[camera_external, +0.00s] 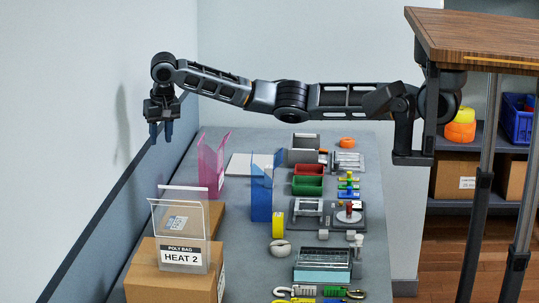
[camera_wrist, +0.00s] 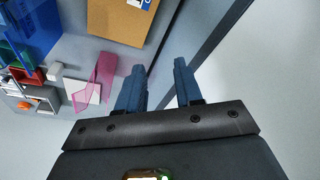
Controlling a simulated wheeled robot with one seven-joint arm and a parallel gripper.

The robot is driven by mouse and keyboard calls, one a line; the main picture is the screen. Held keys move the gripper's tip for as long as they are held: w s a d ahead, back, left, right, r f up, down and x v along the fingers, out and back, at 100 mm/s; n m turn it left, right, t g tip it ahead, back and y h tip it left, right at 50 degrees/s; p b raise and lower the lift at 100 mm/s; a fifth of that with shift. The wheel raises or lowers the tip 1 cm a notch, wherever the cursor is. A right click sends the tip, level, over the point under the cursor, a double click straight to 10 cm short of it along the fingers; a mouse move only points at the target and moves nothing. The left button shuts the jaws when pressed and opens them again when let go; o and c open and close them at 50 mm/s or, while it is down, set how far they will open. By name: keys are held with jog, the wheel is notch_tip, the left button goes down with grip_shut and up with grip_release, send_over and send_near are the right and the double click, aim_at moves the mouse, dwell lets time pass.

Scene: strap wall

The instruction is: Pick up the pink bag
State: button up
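The pink bag (camera_external: 212,166) is a translucent, open-topped pink shape standing on the grey counter near the wall, left of the blue translucent bag. In the wrist view the pink bag (camera_wrist: 98,80) shows left of my fingers, apart from them. My gripper (camera_external: 160,132) is raised above the counter, left of and higher than the pink bag, close to the wall, with fingers pointing down. In the wrist view my gripper (camera_wrist: 158,80) has its two blue fingers apart with nothing between them.
A blue translucent bag (camera_external: 262,190) stands right of the pink one, with a white flat piece (camera_external: 238,164) behind. Trays, tools and clips crowd the counter's right side. The wall is close at the left.

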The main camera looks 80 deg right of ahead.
jog(key=s+d+f+m+h, duration=0.1)
jog(key=d+f+m, duration=0.15)
jog(key=d, duration=0.55)
jog(key=s+d+f+m, duration=0.1)
jog(key=d+f+m, duration=0.15)
jog(key=d, duration=0.65)
jog(key=m+g+h, duration=0.1)
jog(key=m, duration=0.1)
send_near(202, 143)
jog(key=x, duration=0.5)
jog(key=shift+d, duration=0.2)
jog(key=shift+x, duration=3.8)
grip_shut()
